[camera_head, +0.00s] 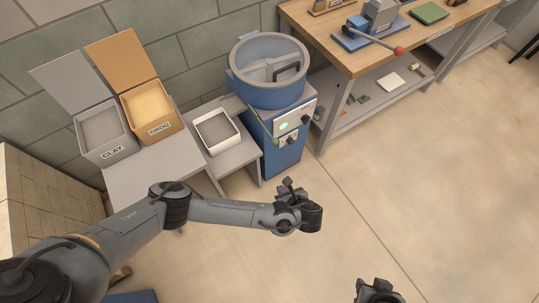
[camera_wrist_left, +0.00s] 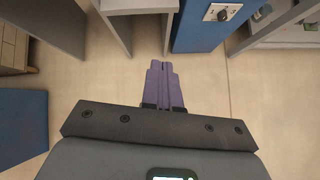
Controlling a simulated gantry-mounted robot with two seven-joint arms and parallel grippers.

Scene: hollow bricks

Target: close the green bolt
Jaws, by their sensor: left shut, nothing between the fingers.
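A blue mixer (camera_head: 275,85) with a round drum stands against the wall in the head view. A thin green strip (camera_head: 268,132) shows on its front left edge, beside a pale panel; it is too small to tell whether this is the bolt or how it is set. My left gripper (camera_wrist_left: 164,66) is shut and empty in the left wrist view, over bare floor in front of the mixer and apart from it. The mixer's blue base (camera_wrist_left: 205,38) shows at the top there. A dark part of my right arm shows at the bottom of the head view; its fingers cannot be made out.
A grey clay box (camera_head: 102,135), a tan grog box (camera_head: 152,112) and a white bin (camera_head: 216,132) stand left of the mixer. A wooden workbench (camera_head: 350,60) with a red-knobbed lever tool is at the right. The floor (camera_head: 420,190) in front is clear.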

